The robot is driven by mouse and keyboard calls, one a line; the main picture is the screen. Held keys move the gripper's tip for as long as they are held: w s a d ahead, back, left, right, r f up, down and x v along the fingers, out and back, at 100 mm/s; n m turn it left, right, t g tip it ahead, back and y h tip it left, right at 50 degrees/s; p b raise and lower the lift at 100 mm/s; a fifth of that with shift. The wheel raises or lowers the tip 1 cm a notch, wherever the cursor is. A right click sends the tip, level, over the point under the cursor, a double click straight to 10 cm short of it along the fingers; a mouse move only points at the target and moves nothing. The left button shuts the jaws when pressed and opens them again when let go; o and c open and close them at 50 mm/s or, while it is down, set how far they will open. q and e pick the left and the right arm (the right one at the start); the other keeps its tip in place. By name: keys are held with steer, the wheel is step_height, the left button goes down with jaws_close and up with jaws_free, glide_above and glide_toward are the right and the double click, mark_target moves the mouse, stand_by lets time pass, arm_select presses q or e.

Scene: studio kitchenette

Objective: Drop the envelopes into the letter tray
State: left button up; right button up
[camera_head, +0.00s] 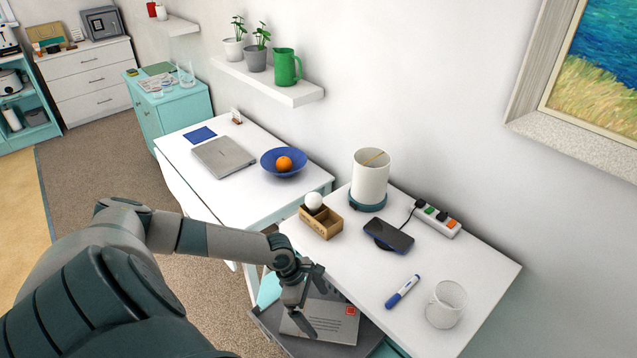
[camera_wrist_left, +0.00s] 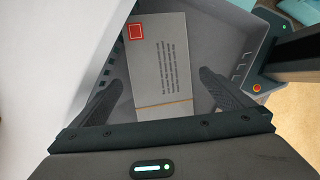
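A pale envelope (camera_head: 335,326) with a red stamp and printed lines lies in a grey tray (camera_head: 270,322) beside the front of the white counter. The envelope (camera_wrist_left: 160,60) lies flat in the left wrist view, with a thin tan line across it. The tray's slotted walls (camera_wrist_left: 235,55) surround it; I cannot tell if this is the letter tray. My left gripper (camera_head: 326,314) is above the envelope, fingers apart and pointing down into the tray. In the left wrist view the fingers (camera_wrist_left: 162,82) stand either side of the envelope, with nothing gripped. My right gripper is not in view.
The counter holds a wooden box with a white ball (camera_head: 314,202), a white canister (camera_head: 370,178), a phone (camera_head: 388,235), a power strip (camera_head: 437,217), a marker (camera_head: 402,292) and a glass (camera_head: 445,305). A desk with a laptop (camera_head: 223,157) and a blue bowl (camera_head: 270,165) stands beyond.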

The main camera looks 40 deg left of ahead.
arm_select(q)
steer(key=shift+r, duration=0.15)
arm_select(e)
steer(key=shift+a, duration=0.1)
arm_select(q)
steer(key=shift+a+r, duration=0.25)
steer(key=shift+r, duration=0.2)
steer(key=b+v, duration=0.4)
steer(key=v, duration=1.2)
steer(key=shift+s+b, duration=0.2)
steer(key=shift+b, duration=0.15)
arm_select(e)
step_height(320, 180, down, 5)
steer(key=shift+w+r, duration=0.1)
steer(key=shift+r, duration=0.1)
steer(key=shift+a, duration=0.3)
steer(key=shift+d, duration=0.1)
